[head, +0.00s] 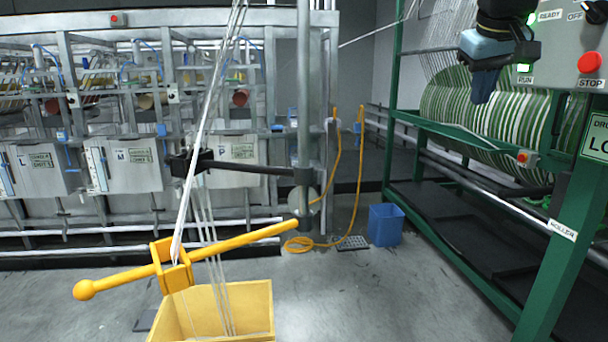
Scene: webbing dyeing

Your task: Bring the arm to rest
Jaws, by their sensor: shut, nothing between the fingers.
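My gripper (484,92) hangs at the upper right with its dark fingers pointing down and together, holding nothing. Its light blue body and black wrist show above the fingers. It appears in front of the green-and-white striped roller (500,108); whether it touches anything there I cannot tell, but no contact shows. The rest of my arm is mostly cut off by the top edge of the view.
A grey control box (572,50) with READY, OFF, RUN and STOP labels is right beside my gripper. A green frame (551,230) stands below. A yellow lever (125,277) and yellow bin (255,308) with white strands are at lower left. A blue bin (385,225) stands on open floor.

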